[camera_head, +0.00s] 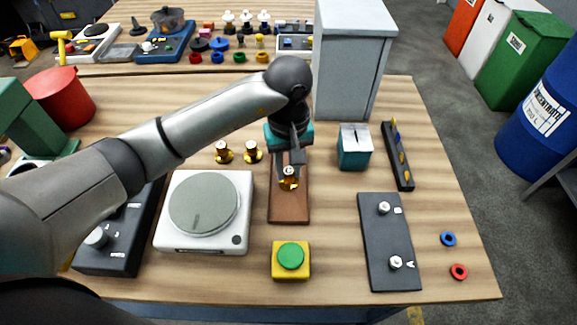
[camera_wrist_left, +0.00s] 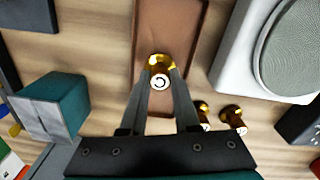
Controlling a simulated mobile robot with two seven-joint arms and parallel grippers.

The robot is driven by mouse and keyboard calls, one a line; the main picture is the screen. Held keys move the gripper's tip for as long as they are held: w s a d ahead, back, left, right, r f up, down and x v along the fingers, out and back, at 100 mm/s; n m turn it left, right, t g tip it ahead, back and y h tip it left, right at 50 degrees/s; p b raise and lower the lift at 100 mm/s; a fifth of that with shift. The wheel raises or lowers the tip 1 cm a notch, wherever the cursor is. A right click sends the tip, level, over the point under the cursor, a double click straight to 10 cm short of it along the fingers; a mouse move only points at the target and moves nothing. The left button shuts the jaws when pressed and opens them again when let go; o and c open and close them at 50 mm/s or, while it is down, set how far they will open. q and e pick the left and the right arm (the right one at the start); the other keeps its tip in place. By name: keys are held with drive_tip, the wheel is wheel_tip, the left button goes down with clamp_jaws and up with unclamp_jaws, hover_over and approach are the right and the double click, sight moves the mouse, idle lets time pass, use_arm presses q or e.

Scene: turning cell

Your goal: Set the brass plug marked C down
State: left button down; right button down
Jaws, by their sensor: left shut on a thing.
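The brass plug marked C (camera_head: 289,181) is between the fingers of my left gripper (camera_head: 288,172), over the brown tray (camera_head: 289,208). In the left wrist view the plug (camera_wrist_left: 159,76) shows its white top with a C, and the left gripper's fingers (camera_wrist_left: 160,90) are shut on it. The tray (camera_wrist_left: 183,22) lies directly below. I cannot tell whether the plug touches the tray. Two other brass plugs (camera_head: 223,153) (camera_head: 253,152) stand on the table left of the tray. My right gripper is not in view.
A white scale (camera_head: 243,225) with a round grey plate stands left of the tray. A yellow box with a green button (camera_head: 291,270) is in front. A teal slotted box (camera_head: 354,160) and a dark plate with two knobs (camera_head: 376,235) are to the right.

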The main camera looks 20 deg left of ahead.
sight(288, 170)
use_arm(q)
drive_tip(key=shift+f, duration=0.2)
drive_tip(key=c, duration=0.6)
unclamp_jaws()
drive_tip(key=shift+r, duration=0.1)
drive_tip(key=shift+c, duration=0.2)
drive_tip(key=shift+r, duration=0.1)
wheel_tip(288, 170, up, 12)
drive_tip(key=shift+p, duration=0.35)
